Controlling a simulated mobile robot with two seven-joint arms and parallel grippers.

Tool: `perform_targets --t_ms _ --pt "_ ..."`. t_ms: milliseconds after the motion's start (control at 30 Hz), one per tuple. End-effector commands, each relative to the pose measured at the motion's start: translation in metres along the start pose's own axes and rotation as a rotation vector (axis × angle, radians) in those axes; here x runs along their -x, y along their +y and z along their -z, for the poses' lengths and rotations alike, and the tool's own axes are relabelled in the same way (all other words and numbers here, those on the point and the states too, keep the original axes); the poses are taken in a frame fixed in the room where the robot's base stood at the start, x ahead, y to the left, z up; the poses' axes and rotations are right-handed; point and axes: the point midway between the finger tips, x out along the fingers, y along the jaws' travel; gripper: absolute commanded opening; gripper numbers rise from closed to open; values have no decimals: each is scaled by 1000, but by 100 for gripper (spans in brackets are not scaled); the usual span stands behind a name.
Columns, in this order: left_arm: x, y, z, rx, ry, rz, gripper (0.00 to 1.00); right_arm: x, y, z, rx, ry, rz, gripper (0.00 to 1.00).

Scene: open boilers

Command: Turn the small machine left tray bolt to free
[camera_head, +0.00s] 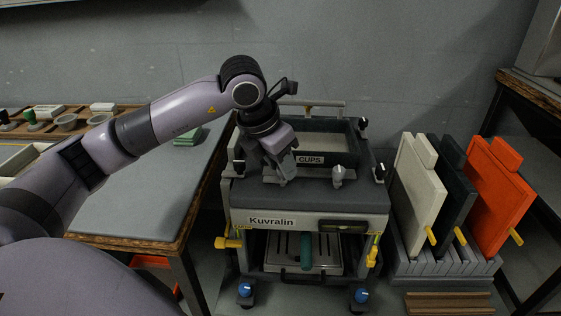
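The small machine (304,195), labelled Kuvralin, stands on the floor in the middle. A dark tray marked CUPS (350,131) sits on its top. A silver bolt (338,175) stands upright in front of the tray, right of the label. My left gripper (284,178) points down at the matching spot left of the label. Any bolt there is hidden by its fingers, so I cannot tell whether they are around it or shut on it. My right gripper is out of view.
Black clamps (380,172) stand at the tray's corners. Yellow handles (229,243) stick out at the machine's sides. A grey-topped table (140,205) is at left. A rack (445,266) holds white, black and orange boards at right. A wall is close behind.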

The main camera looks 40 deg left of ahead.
Motion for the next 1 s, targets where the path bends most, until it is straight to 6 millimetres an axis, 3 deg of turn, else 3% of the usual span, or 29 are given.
perform_targets --t_ms 367,733,1000 --pt "2 0 0 -1 -1 0 52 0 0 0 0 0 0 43" --pt "57 0 -1 -1 -4 0 52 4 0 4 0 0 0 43" --pt "72 0 0 0 -1 0 52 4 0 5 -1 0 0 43"
